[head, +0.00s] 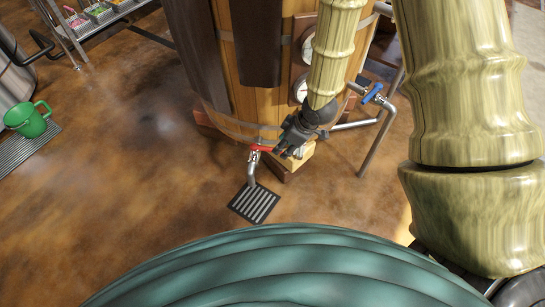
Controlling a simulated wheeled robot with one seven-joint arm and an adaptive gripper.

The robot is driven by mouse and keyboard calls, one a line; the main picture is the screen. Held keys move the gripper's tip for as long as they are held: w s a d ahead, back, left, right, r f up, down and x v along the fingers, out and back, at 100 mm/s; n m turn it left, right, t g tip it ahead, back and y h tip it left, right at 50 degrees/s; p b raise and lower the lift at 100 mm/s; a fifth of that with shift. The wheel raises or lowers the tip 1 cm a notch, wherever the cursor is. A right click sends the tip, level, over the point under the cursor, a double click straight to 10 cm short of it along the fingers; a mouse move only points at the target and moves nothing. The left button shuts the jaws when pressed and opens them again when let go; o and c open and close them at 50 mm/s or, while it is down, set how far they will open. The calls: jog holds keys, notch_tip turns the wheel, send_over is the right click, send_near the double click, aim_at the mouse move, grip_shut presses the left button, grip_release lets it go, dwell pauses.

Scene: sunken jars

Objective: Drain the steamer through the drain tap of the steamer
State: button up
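The steamer (262,97) is a large wooden, barrel-like tub with metal bands at the top centre of the head view. Its drain tap (252,163) is low on the front, with a bent metal spout pointing down over a floor grate (254,204). The tap's red lever (261,148) points sideways to the right, across the spout. My gripper (282,151) is just right of the red lever, very near its end. I cannot tell whether it touches the lever or whether its fingers are open. No water shows at the spout.
A blue-handled valve (372,94) sits on a pipe to the right of my gripper. A green mug-shaped can (28,119) stands on a grating at the left. A metal shelf (80,22) holds colourful things at the top left. The brown floor between is clear.

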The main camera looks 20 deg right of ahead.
aim_at(271, 148)
jog(key=w+f+n+b, duration=0.1)
jog(key=w+f+b, duration=0.2)
jog(key=f+b, duration=0.1)
jog(key=w+a+f+n+b, duration=0.1)
jog(key=w+f+b, duration=0.2)
jog(key=f+b, duration=0.1)
jog(key=w+f+n+b, duration=0.1)
jog(key=w+f+b, duration=0.2)
jog(key=f+b, duration=0.2)
jog(key=shift+a+t+b, duration=0.15)
jog(key=shift+t+b, duration=0.25)
jog(key=shift+b, duration=0.1)
jog(key=shift+c, duration=0.5)
grip_shut()
